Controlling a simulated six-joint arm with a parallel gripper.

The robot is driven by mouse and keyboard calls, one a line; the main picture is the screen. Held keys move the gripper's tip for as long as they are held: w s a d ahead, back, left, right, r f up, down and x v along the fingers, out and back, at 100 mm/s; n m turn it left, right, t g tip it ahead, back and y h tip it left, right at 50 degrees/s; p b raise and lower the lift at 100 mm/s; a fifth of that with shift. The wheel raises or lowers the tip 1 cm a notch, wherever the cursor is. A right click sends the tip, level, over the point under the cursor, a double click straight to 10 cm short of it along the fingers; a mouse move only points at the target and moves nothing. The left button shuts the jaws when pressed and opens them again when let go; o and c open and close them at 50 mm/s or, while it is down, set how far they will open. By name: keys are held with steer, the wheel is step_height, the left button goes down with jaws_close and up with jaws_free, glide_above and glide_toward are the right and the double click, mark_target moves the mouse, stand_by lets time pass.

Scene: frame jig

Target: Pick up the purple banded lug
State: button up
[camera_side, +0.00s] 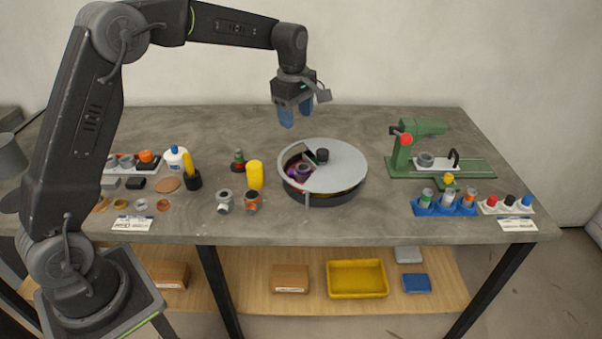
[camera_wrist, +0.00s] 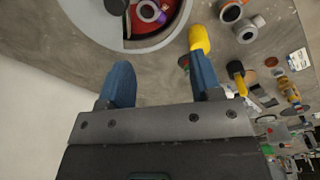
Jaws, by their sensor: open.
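The purple banded lug (camera_wrist: 149,11) shows in the wrist view as a purple ring-like part on a red floor, inside the open sector of a round grey-lidded drum (camera_side: 345,165). In the side view the purple lug (camera_side: 303,173) is partly hidden by the lid and rim; its bands are too small to make out. My gripper (camera_side: 295,114) is open and empty, its blue fingers pointing down, above and slightly left of the drum. In the wrist view my gripper (camera_wrist: 161,74) has its fingers wide apart, with bare table between them.
A dark knob (camera_side: 322,155) stands up from the drum lid. A yellow cylinder (camera_side: 255,174) and a dark red-green part (camera_side: 238,160) stand left of the drum. A green machine (camera_side: 424,150) and blue rack (camera_side: 444,205) are at right. Table between drum and machine is clear.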

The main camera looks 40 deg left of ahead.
mark_target(300, 173)
steer(key=w+f+n, duration=0.1)
steer(key=f, duration=0.5)
steer(key=w+a+f+n, duration=0.1)
steer(key=f, duration=0.6)
steer(key=w+a+f+n+g, duration=0.1)
steer(key=w+f, duration=0.1)
steer(key=f, duration=0.5)
steer(key=shift+a+f+n, duration=0.2)
steer(key=shift+f+n, duration=0.05)
steer(key=shift+n, duration=0.05)
steer(key=c, duration=0.7)
steer(key=shift+r, duration=0.1)
